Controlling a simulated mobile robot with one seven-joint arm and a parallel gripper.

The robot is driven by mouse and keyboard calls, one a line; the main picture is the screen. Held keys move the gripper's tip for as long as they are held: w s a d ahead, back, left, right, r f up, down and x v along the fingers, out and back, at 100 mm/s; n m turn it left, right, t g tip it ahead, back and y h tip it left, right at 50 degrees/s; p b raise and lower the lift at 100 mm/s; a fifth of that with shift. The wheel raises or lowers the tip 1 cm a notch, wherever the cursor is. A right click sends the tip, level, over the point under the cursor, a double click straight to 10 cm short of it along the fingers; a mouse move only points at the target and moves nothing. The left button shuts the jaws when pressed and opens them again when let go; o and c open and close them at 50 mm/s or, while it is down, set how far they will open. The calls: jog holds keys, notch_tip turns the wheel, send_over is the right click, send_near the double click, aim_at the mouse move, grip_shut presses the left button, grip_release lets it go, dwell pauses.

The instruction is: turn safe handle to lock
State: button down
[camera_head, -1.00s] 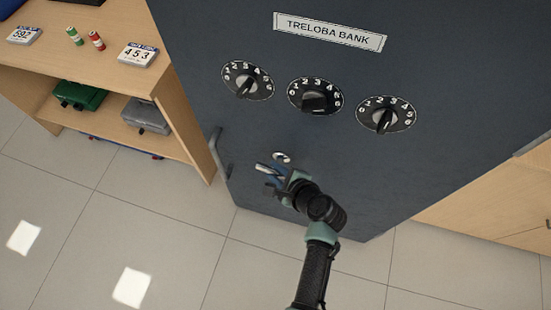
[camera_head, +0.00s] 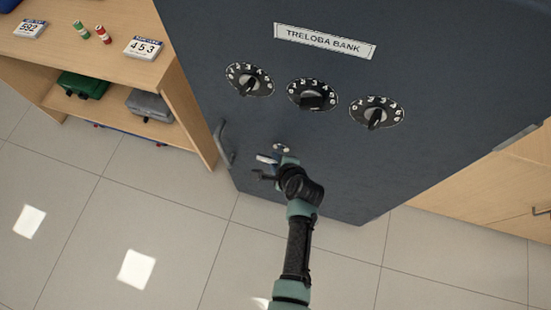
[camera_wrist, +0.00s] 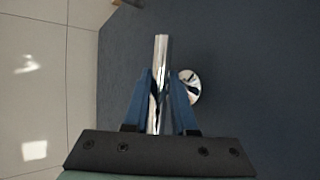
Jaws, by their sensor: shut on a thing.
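The dark blue-grey safe (camera_head: 330,150) fills the middle of the head view. Its silver handle (camera_head: 264,158) sits low on the door near the left edge, just below and left of a round silver hub (camera_head: 281,147). My gripper (camera_head: 266,168) is at the handle, partly hidden by my arm. In the wrist view the handle (camera_wrist: 161,60) is a shiny bar between the two blue fingers of my gripper (camera_wrist: 161,88), which is shut on it. The hub (camera_wrist: 190,87) is just right of the fingers there.
Three numbered dials, with the middle one (camera_head: 312,94), are above the handle. A vertical pull bar (camera_head: 222,145) is on the safe's left edge. A wooden shelf (camera_head: 180,110) stands left, with wooden cabinets (camera_head: 480,185) right. Tiled floor (camera_head: 90,230) is clear.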

jog(key=c, duration=0.7)
grip_release()
jog(key=shift+d, duration=0.1)
jog(key=shift+c, duration=0.2)
jog(key=p+v, duration=0.2)
jog(key=v, duration=1.1)
jog(key=shift+p, duration=0.3)
